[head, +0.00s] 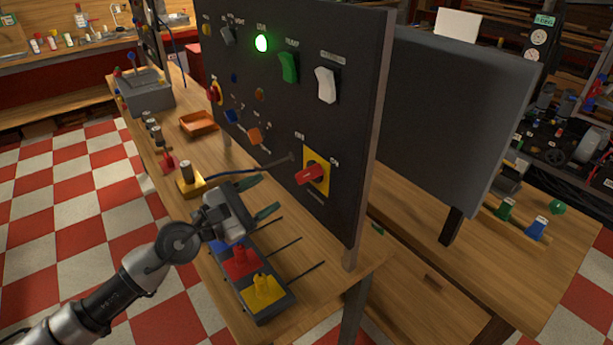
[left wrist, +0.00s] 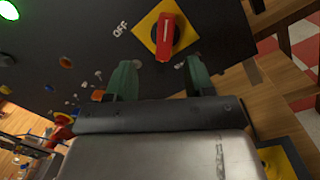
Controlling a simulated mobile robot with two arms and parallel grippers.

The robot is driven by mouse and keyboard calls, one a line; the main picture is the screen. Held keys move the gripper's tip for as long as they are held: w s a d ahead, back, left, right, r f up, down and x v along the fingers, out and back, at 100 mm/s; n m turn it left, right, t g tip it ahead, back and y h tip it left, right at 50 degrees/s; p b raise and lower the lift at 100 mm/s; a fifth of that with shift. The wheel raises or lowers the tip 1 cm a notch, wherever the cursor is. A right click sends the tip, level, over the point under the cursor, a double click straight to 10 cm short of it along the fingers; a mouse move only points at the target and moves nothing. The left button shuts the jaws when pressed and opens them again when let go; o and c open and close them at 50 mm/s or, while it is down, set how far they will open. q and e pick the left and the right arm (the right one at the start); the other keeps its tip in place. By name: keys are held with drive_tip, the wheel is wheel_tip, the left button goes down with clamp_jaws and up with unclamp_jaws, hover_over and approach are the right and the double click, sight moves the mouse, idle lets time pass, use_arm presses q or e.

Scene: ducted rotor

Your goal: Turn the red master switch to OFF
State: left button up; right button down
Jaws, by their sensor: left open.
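The red master switch (head: 310,175) is a red rotary handle on a yellow plate (head: 319,157), low on the dark upright panel (head: 345,110). Small labels sit at the plate's upper corners. In the left wrist view the red handle (left wrist: 166,38) stands nearly upright in the picture, with OFF printed left of the plate (left wrist: 147,32). My left gripper (head: 260,196) is open and empty, its green fingers apart, to the left of the switch and short of the panel. In the left wrist view its fingertips (left wrist: 160,75) lie below the handle and do not touch it. My right gripper is not in view.
A green lamp (head: 261,43) glows on the panel near a green rocker (head: 288,67) and a white rocker (head: 326,85). A tray with red and yellow pieces (head: 270,312) and thin rods stands below my gripper. An orange tray (head: 199,123) lies farther back on the bench.

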sight(304, 177)
use_arm(q)
drive_tip(key=w+d, duration=0.2)
drive_tip(key=d, duration=0.1)
drive_tip(key=w+d+m+p, duration=0.1)
drive_tip(key=w+d, duration=0.1)
drive_tip(key=w+d+m, duration=0.1)
drive_tip(key=w+d, duration=0.1)
drive_tip(key=d, duration=0.1)
drive_tip(key=shift+w+d+f+g+y+p, duration=0.2)
drive_tip(key=shift+w+d+g+y+p, duration=0.1)
drive_tip(key=shift+w+d+g, duration=0.1)
drive_tip(key=c, duration=0.9)
